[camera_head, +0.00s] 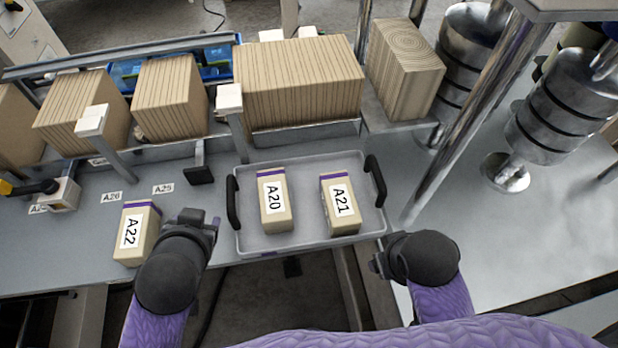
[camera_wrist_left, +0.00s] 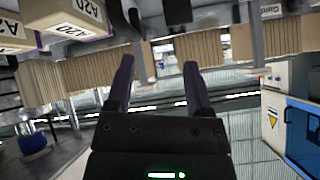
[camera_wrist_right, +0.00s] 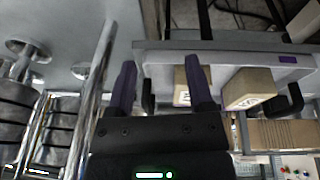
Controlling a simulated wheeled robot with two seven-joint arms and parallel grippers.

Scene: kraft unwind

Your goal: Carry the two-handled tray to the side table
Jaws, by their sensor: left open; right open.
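The grey two-handled tray (camera_head: 300,235) lies on the grey bench and carries two tan boxes, A20 (camera_head: 274,203) and A21 (camera_head: 340,204). Its black handles stand at its left (camera_head: 233,203) and right (camera_head: 376,181) ends. My left gripper (camera_head: 203,222) is open and empty, left of the left handle and apart from it. My right gripper (camera_head: 378,264) is open and empty, in front of the tray's right corner. In the right wrist view, the tray rim (camera_wrist_right: 225,45) and a handle (camera_wrist_right: 148,97) show beyond the fingers (camera_wrist_right: 160,88). I cannot tell which surface is the side table.
Box A22 (camera_head: 135,232) stands on the bench close beside my left gripper. Large kraft stacks (camera_head: 298,82) line the back behind posts. A shiny metal post (camera_head: 465,115) rises right of the tray. A broad grey surface (camera_head: 540,235) at the right is mostly clear.

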